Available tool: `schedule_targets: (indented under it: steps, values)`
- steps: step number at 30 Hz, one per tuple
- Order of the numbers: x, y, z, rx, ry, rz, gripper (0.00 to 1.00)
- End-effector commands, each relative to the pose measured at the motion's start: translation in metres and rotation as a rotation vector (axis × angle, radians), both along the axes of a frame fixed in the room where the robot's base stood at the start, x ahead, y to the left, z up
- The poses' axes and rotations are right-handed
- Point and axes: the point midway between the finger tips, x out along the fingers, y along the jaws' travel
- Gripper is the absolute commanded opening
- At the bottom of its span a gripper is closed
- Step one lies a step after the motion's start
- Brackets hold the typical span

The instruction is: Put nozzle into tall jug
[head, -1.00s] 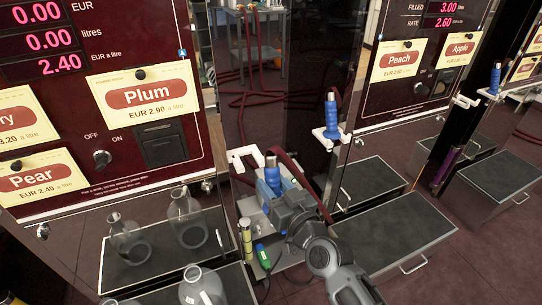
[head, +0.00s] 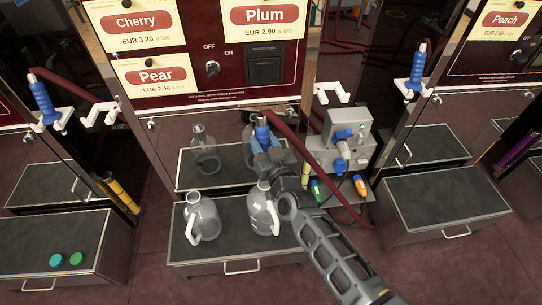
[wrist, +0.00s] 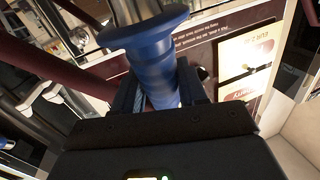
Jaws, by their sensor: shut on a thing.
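My gripper (head: 266,153) is shut on a blue nozzle (head: 262,132), held roughly upright. In the wrist view the nozzle (wrist: 155,65) stands between the two dark fingers, its wide blue collar on top. A dark red hose (head: 290,125) runs to the nozzle. Two clear jugs with white handles stand on the tray below: a left jug (head: 207,212) and a right jug (head: 262,215), which looks the taller. The gripper and nozzle appear just above and behind the right jug's mouth. The nozzle's lower end is hidden, so I cannot tell how it lines up with the mouth.
The dark tray (head: 215,252) sits before the Pear and Plum pump panel. A grey box (head: 345,135) with small bottles below stands close right of my gripper, beside an empty white holder (head: 330,93). Another blue nozzle (head: 417,70) hangs in its holder at the right.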

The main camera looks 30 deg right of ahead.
Motion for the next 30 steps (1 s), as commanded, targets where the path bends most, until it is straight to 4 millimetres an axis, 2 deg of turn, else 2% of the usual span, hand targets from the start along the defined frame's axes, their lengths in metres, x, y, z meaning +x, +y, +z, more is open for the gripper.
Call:
schedule_targets:
  steps: [3,8,24,30]
  values:
    - [0.014,-0.005,0.007,-0.006,-0.003,-0.008,0.05]
    - [0.019,-0.006,0.005,-0.01,-0.004,-0.008,0.05]
    - [0.018,-0.006,-0.039,-0.009,-0.004,-0.008,0.05]
    - [0.018,-0.006,-0.045,-0.009,-0.004,-0.008,0.05]
